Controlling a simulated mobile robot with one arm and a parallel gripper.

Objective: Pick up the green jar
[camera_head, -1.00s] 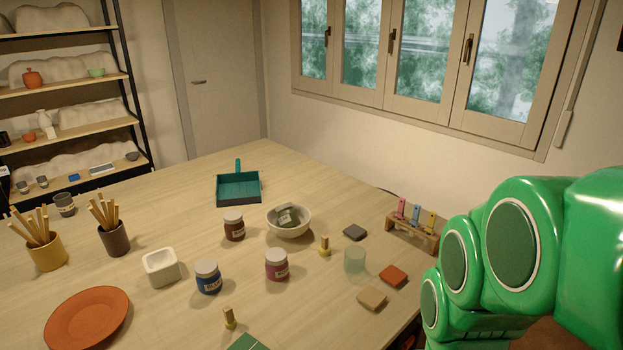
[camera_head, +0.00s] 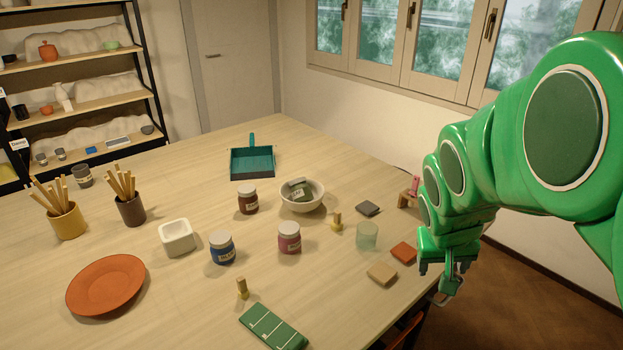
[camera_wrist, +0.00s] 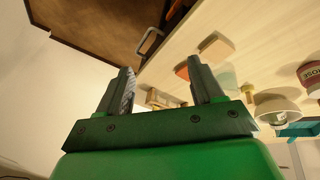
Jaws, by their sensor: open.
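The green jar (camera_head: 299,189) lies tilted inside a white bowl (camera_head: 316,206) near the middle of the table; the bowl hides its lower part. My gripper (camera_head: 447,276) is at the right edge of the table, well to the right of the bowl and apart from it. In the wrist view my gripper (camera_wrist: 162,78) has its two fingers spread with nothing between them. The bowl (camera_wrist: 281,113) shows at the right of the wrist view; I cannot make out the jar clearly there.
A brown jar (camera_head: 248,200), a pink jar (camera_head: 289,238) and a blue jar (camera_head: 222,248) stand around the bowl. A brass stamp (camera_head: 337,222), a pale green glass (camera_head: 367,237) and tiles (camera_head: 382,273) lie between bowl and gripper. A teal dustpan (camera_head: 252,163) lies behind.

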